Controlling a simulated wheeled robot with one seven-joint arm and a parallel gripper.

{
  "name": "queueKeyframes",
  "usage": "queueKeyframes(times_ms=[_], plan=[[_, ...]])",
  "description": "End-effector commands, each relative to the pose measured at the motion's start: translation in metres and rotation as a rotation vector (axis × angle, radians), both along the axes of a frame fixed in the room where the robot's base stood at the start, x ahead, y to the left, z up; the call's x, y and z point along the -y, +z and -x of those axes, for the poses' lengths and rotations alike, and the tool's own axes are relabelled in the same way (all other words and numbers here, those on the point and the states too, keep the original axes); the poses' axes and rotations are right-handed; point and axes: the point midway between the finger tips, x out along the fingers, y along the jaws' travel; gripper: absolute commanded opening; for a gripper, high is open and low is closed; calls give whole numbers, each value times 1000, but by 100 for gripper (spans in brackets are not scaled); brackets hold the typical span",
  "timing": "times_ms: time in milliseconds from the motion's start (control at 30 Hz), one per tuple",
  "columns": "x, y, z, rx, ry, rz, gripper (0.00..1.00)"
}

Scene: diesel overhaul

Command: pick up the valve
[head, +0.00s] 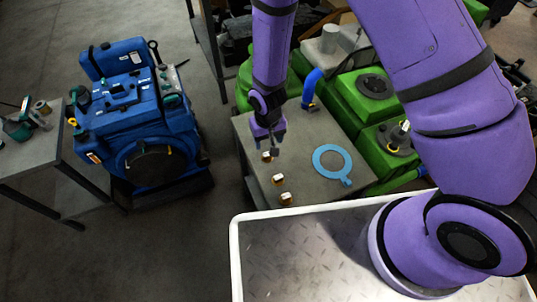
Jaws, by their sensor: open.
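My gripper (267,147) points down over the grey table (306,138), close to its left edge. Its jaws are open. Just below the fingertips is a small brass-and-white piece (266,156), partly hidden by them; I cannot tell whether they touch it. A second similar piece (278,180) and a third (286,199) lie nearer the table's front edge. I cannot tell which thing is the valve; no part is clearly recognisable as one at this size.
A flat blue ring (318,153) lies right of my gripper. A blue engine (150,125) stands at left, beside a side table (35,150) with tools. Open floor lies between.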

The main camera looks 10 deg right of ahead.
Motion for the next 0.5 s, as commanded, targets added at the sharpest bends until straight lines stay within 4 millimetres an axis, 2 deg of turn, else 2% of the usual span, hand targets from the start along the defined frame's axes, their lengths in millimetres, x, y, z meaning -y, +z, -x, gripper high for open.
queueKeyframes(times_ms=[200,500], plan=[[0,-29,0,-1,1,0,62],[-1,-48,-2,-1,0,0,62]])
